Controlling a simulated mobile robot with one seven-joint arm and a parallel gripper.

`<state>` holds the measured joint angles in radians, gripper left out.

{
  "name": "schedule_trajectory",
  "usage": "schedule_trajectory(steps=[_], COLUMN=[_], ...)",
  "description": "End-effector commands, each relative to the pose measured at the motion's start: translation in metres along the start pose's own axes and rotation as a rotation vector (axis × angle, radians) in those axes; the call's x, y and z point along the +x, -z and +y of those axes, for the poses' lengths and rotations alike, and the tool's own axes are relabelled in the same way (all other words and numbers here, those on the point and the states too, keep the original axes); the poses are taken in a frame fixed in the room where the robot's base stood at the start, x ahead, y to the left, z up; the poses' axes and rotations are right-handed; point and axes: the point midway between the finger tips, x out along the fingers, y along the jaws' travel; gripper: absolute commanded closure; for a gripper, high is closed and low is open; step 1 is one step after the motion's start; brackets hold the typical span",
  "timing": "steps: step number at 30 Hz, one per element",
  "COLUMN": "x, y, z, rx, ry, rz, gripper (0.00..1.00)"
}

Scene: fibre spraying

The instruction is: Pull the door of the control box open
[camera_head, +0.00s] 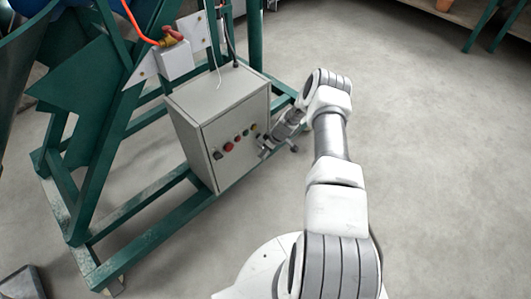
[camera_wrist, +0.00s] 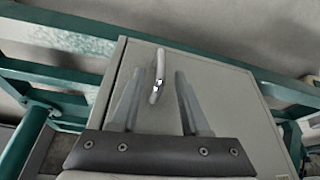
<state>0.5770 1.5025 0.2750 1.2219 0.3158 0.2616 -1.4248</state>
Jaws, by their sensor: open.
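The control box (camera_head: 205,112) is a grey box mounted on the green frame, left of my arm in the head view. Its door (camera_wrist: 215,105) looks shut and fills the middle of the wrist view. A slim metal handle (camera_wrist: 159,70) stands on the door. My gripper (camera_wrist: 158,82) is open, with one finger on each side of the handle in the picture; I cannot tell whether either finger touches it. In the head view my gripper (camera_head: 267,146) is at the box's right front side, beside the buttons, and the handle cannot be made out there.
The green steel frame (camera_head: 140,232) surrounds the box, with bars below and behind it. Coloured buttons (camera_head: 229,147) sit on the box front. The grey floor (camera_head: 430,150) to the right is clear.

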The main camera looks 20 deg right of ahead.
Motion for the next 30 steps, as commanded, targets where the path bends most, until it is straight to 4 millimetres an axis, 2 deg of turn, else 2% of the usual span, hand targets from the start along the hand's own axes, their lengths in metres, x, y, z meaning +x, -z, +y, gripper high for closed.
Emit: schedule_trajectory(steps=[9,15,17,30], x=[0.0021,0.002,0.002,0.002], y=[-0.0002,-0.0001,0.0,0.0003], z=[-0.0001,0.0,-0.0001,-0.0004], rx=[0.001,0.001,0.001,0.0], ry=[0.0,0.0,0.0,0.001], rz=[0.0,0.0,0.0,0.0], gripper=[0.56,0.92,1.0,1.0])
